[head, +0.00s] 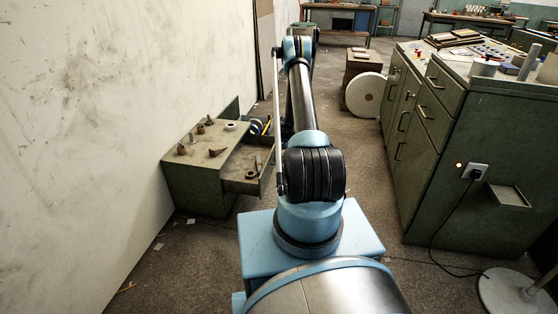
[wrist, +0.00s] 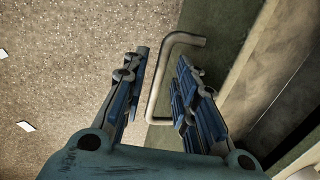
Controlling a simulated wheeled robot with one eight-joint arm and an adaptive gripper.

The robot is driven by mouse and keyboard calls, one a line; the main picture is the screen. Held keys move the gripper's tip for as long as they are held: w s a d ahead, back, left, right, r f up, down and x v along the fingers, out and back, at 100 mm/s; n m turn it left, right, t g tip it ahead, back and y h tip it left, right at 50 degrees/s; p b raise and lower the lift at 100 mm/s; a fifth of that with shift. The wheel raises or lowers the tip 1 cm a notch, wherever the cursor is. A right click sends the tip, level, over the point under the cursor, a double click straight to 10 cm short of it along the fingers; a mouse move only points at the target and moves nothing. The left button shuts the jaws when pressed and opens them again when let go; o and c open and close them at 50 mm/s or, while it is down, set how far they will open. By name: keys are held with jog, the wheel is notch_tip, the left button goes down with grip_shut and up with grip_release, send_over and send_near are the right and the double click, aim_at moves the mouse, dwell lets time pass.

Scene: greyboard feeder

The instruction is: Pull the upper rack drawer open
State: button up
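A low green rack (head: 195,185) stands against the wall at the left in the head view. A drawer (head: 238,187) on its right side stands partly out, with small parts inside. In the wrist view a bent metal handle (wrist: 155,92) is fixed to a green panel (wrist: 222,25). My gripper (wrist: 161,58) is open, with one blue finger on each side of the handle. The fingers look apart from the bar. I cannot tell which drawer this handle belongs to. In the head view my arm hides most of the area around the gripper.
Several small metal parts (head: 209,121) stand on the rack top. A large green cabinet (head: 440,150) with drawers stands at the right. A white reel (head: 365,95) leans by a brown box ahead. Bare floor lies between my base and the cabinet.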

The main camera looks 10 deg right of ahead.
jog(key=shift+r, duration=0.1)
notch_tip(320, 180, up, 12)
jog(key=d, duration=0.2)
jog(key=shift+s+f, duration=0.25)
jog(key=shift+s, duration=0.15)
jog(key=shift+r, duration=0.1)
dwell(0.4)
